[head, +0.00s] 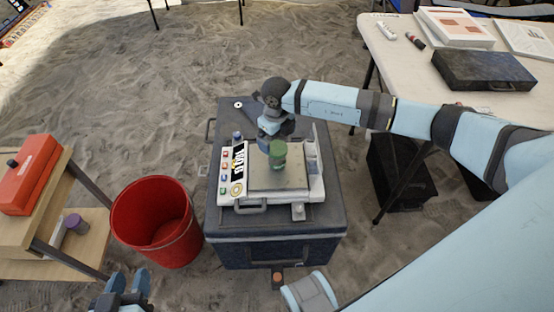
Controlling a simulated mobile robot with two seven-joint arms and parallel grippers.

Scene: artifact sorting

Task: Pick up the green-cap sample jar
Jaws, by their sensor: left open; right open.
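The green-cap sample jar (278,154) stands upright on the metal plate of a white scale (240,197). The scale rests on a large dark grey case (285,219). My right gripper (268,143) is open at the jar's upper left edge in the picture, its fingers pointing down. I cannot tell whether a finger touches the jar. My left gripper (122,292) is open at the bottom left edge of the view, partly cut off and far from the jar.
A red bucket (177,248) stands on the sand left of the case. A wooden shelf (90,222) at far left holds an orange box (30,172) and a purple-capped jar (76,223). A table (405,62) at upper right holds books and a black case (484,70).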

